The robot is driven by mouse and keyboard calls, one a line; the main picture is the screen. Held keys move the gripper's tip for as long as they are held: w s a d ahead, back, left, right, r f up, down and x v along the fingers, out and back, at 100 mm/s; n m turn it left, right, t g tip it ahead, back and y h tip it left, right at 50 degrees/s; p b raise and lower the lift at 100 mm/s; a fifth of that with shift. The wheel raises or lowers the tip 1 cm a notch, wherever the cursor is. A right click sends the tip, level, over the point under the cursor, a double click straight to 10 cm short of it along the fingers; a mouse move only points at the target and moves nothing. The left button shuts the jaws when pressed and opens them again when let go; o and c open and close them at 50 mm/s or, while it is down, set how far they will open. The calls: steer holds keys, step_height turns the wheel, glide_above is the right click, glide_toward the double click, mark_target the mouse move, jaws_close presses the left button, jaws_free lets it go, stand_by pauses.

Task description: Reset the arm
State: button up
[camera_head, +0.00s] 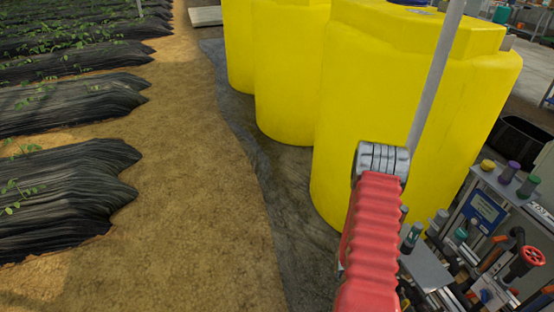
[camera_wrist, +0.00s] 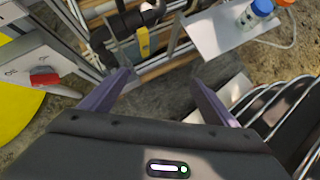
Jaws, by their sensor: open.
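My red ribbed arm (camera_head: 374,245), with a grey joint at its top, rises from the bottom of the head view in front of the nearest yellow tank. My gripper (camera_wrist: 161,77) shows in the wrist view with its two dark fingers spread apart. Nothing is held between them. Past the fingertips are pipework, a yellow-marked part (camera_wrist: 143,40) and bare ground. I cannot make out the gripper in the head view.
Yellow tanks (camera_head: 400,110) stand behind my arm. At right is the skid with a red handwheel (camera_head: 526,262) and capped bottles (camera_head: 508,172). The wrist view shows a red knob (camera_wrist: 45,78) and a white shelf (camera_wrist: 222,35). The sandy path (camera_head: 190,190) at left is clear.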

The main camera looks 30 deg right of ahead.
steer(key=w+a+r+m, duration=0.2)
steer(key=a+r+m, duration=0.1)
steer(key=r, duration=0.5)
steer(key=w+a+r+m+y, duration=0.1)
steer(key=w+a+r+m, duration=0.15)
steer(key=r, duration=0.55)
steer(key=w+a+r+m, duration=0.2)
steer(key=a+r, duration=0.1)
steer(key=r, duration=0.4)
steer(key=w+a+r+t+y, duration=0.1)
steer(key=a+r+t, duration=0.4)
steer(key=a+r, duration=0.9)
steer(key=w+a+r+m+t+y, duration=0.1)
steer(key=a+r+t, duration=0.4)
steer(key=a+r, duration=1)
steer(key=w+y, duration=0.1)
steer(key=y, duration=0.1)
steer(key=shift+a+r+t+y, duration=0.15)
steer(key=shift+a+t+y, duration=0.15)
steer(key=shift+a, duration=0.05)
steer(key=shift+m, duration=0.25)
steer(key=shift+c, duration=0.2)
